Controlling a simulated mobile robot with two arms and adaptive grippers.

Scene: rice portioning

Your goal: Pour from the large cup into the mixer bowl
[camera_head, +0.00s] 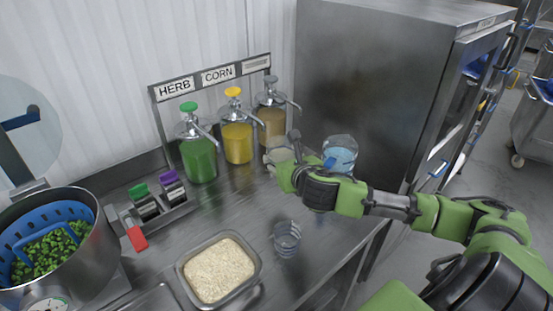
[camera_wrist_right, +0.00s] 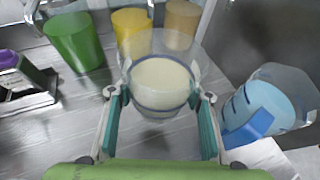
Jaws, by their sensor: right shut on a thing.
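A large clear cup (camera_wrist_right: 160,84) with cream-coloured contents is upright between the two fingers of my right gripper (camera_wrist_right: 160,112), which is shut on it. In the head view my right gripper (camera_head: 284,172) is above the counter in front of the corn dispenser's neighbour, and the cup is mostly hidden there. A big steel bowl (camera_head: 100,250) stands at the far left, with a blue perforated basket (camera_head: 62,212) of green pieces inside; I take it as the mixer bowl. The held cup is far to its right. My left gripper is not in view.
Green (camera_head: 198,160), yellow (camera_head: 237,143) and brown (camera_head: 270,125) pump dispensers stand at the back. A jug of blue liquid (camera_head: 341,155) is right of my gripper. A small clear cup (camera_head: 287,239) and a rice tray (camera_head: 253,262) are in front. A steel cabinet (camera_head: 375,80) blocks the back right.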

